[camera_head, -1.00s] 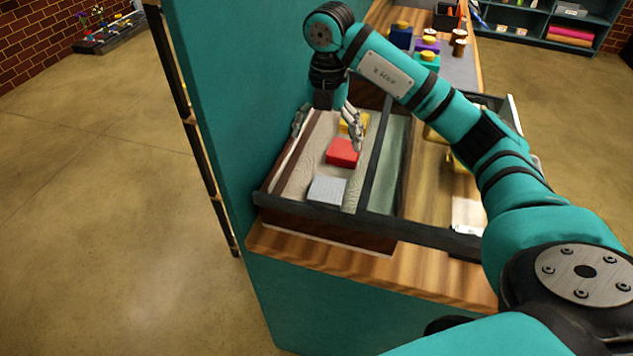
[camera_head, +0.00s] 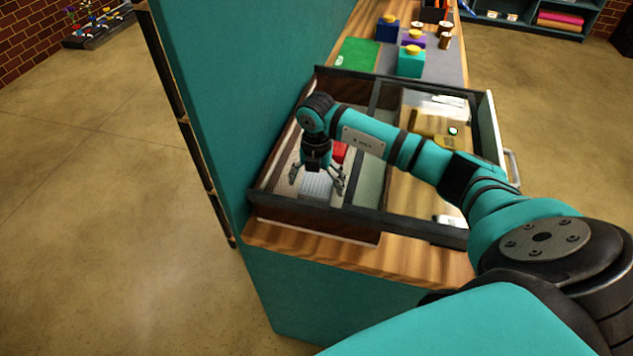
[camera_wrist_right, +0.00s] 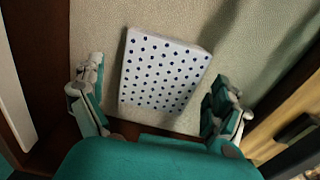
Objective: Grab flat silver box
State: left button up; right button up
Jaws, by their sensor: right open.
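The flat silver box (camera_head: 316,186) lies in the left compartment of the open drawer, near its front wall. In the right wrist view the box (camera_wrist_right: 165,72) shows a pale top with dark blue dots and sits slightly tilted in the picture. My right gripper (camera_head: 318,182) is open and points down over it. In the wrist view its fingers (camera_wrist_right: 160,85) stand apart on either side of the box, with gaps visible. The gripper partly covers the box in the head view. My left gripper is not in view.
A red box (camera_head: 341,152) lies just behind the silver one. The drawer's dark front wall (camera_head: 310,207) and a divider (camera_head: 367,150) bound the compartment. A teal panel (camera_head: 225,120) rises close on the left. Jars, including a teal one (camera_head: 411,62), stand on the counter behind.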

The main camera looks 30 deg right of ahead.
jog(key=shift+s+f, duration=0.1)
jog(key=shift+f, duration=0.35)
jog(key=c, duration=0.9)
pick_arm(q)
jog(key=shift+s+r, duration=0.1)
pick_arm(e)
jog(key=shift+r, duration=0.1)
jog(key=c, duration=0.4)
